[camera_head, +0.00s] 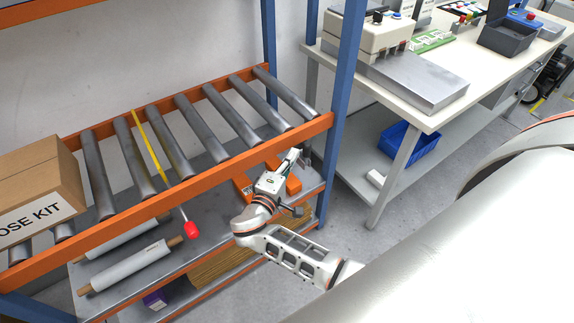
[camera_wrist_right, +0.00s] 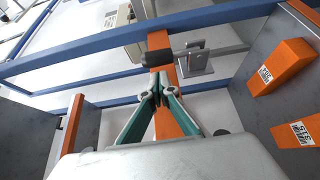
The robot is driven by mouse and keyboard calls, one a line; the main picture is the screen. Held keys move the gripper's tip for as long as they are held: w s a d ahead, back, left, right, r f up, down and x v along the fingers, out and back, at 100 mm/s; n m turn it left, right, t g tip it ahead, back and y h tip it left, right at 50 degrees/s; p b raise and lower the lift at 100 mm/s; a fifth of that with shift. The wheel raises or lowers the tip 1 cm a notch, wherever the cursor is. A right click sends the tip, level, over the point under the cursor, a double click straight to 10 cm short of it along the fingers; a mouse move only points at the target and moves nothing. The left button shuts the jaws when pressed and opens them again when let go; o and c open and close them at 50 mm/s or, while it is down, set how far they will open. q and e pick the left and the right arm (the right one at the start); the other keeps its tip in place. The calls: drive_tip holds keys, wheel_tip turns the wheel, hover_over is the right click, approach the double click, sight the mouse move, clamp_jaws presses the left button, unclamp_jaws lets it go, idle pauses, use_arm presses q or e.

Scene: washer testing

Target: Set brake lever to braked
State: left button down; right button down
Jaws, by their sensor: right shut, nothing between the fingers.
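A rod with a red knob (camera_head: 192,230) hangs at the front of the roller rack, below the orange front rail (camera_head: 190,188); a yellow strip (camera_head: 147,148) lies between the rollers above it. A black grip (camera_wrist_right: 158,57) on a metal bracket (camera_wrist_right: 195,59) shows in the right wrist view near the orange beam. I cannot tell for certain which of the two is the brake lever. My right gripper (camera_head: 293,157) is near the rack's right end, far right of the red knob. Its green fingers (camera_wrist_right: 158,88) are shut and empty, just below the black grip in that view. My left gripper is out of view.
A cardboard box (camera_head: 35,190) sits on the rollers at left. Orange boxes (camera_wrist_right: 275,66) lie on the shelf under the rack. A blue upright (camera_head: 345,90) stands beside my right gripper. A workbench (camera_head: 432,118) with equipment is at upper right.

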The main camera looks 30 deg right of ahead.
drive_tip(key=x, duration=0.3)
drive_tip(key=shift+f, duration=0.1)
idle(0.3)
